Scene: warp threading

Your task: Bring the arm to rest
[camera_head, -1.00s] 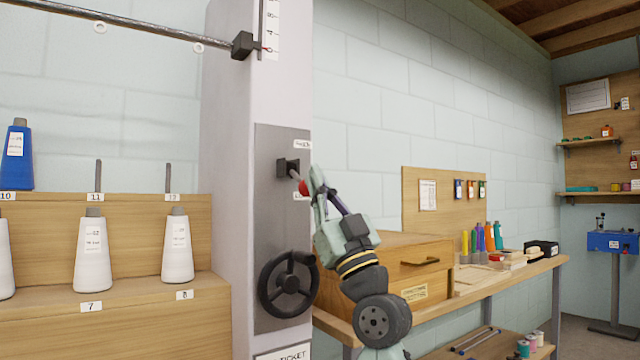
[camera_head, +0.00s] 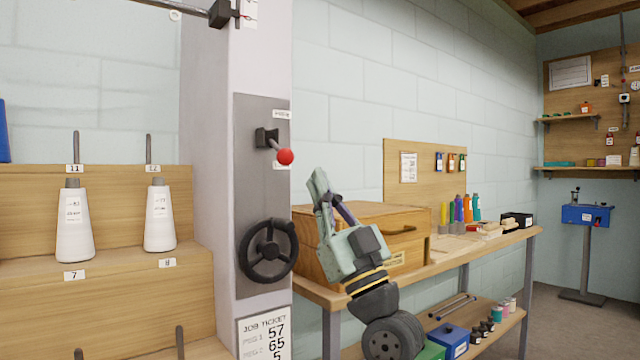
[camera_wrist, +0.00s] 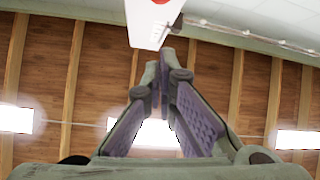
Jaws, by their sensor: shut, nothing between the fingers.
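My gripper (camera_head: 318,182) points upward in the head view, in front of the wooden drawer box and to the right of the grey panel. It is shut and empty. In the wrist view my gripper (camera_wrist: 165,62) has its fingertips together, with the ceiling behind them. The lever with a red ball knob (camera_head: 285,156) is on the grey panel (camera_head: 262,200), up and to the left of the fingertips. A gap shows between the fingers and the knob in the head view.
A black handwheel (camera_head: 268,250) sits below the lever. The wooden drawer box (camera_head: 415,215) stands on a workbench (camera_head: 510,243) behind my arm. White cones (camera_head: 73,225) stand on wooden steps at left. Open floor (camera_head: 550,325) shows at right.

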